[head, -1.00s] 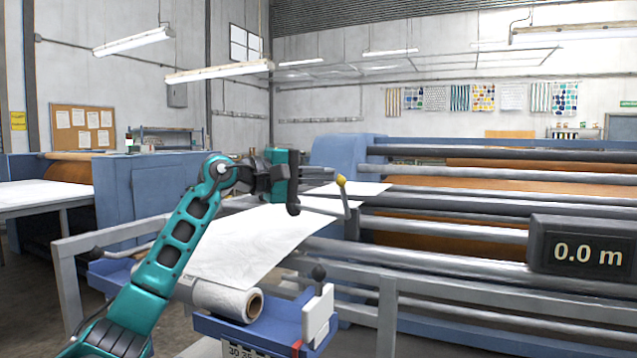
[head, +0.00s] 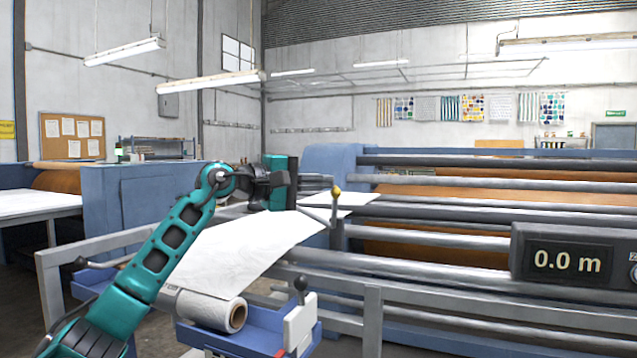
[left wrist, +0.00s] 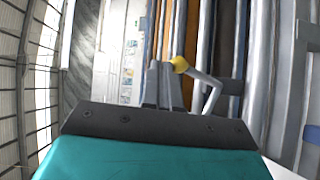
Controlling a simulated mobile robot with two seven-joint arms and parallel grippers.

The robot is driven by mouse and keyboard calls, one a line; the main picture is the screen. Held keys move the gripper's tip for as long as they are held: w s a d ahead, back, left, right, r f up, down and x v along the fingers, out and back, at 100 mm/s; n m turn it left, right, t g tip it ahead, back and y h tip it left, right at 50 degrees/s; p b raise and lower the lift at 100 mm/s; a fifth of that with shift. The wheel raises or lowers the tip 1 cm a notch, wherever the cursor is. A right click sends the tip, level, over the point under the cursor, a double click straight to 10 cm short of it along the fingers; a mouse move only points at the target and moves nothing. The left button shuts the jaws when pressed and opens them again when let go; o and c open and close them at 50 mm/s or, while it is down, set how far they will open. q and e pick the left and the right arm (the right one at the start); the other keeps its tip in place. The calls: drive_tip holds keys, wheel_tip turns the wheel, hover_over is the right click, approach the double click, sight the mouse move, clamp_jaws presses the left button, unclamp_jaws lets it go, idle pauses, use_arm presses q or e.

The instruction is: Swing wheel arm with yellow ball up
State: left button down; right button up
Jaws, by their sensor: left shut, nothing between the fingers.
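The yellow ball (head: 336,191) sits at the upper end of a thin grey wheel arm (head: 334,212), in front of the press rollers. A second thin rod runs left from the arm's lower part. My left gripper (head: 316,178) is just left of the ball in the head view; its fingers are hard to make out there. In the left wrist view, its shut, empty fingers (left wrist: 165,86) point towards the rollers. The yellow ball (left wrist: 180,64) shows close beside the fingertips on the right, with the bent grey arm beyond. I cannot tell whether they touch. My right gripper is not in view.
White fabric (head: 235,250) runs from a roll (head: 215,310) on a blue cradle up to the press. A black-knobbed lever (head: 300,284) stands at the cradle's right. Grey rails (head: 450,300) cross in front. A counter (head: 565,258) reads 0.0 m.

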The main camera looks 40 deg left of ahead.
use_arm(q)
drive_tip(key=b+v, duration=0.7)
drive_tip(key=v, duration=0.6)
drive_tip(key=shift+b, duration=0.3)
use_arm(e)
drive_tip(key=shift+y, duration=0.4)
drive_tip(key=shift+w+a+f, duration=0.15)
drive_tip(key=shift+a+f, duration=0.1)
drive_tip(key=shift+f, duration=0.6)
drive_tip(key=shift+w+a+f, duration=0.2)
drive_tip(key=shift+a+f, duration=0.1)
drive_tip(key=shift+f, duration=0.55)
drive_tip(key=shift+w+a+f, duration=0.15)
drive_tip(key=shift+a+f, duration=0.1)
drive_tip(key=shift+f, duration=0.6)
use_arm(q)
drive_tip(key=shift+r, duration=0.1)
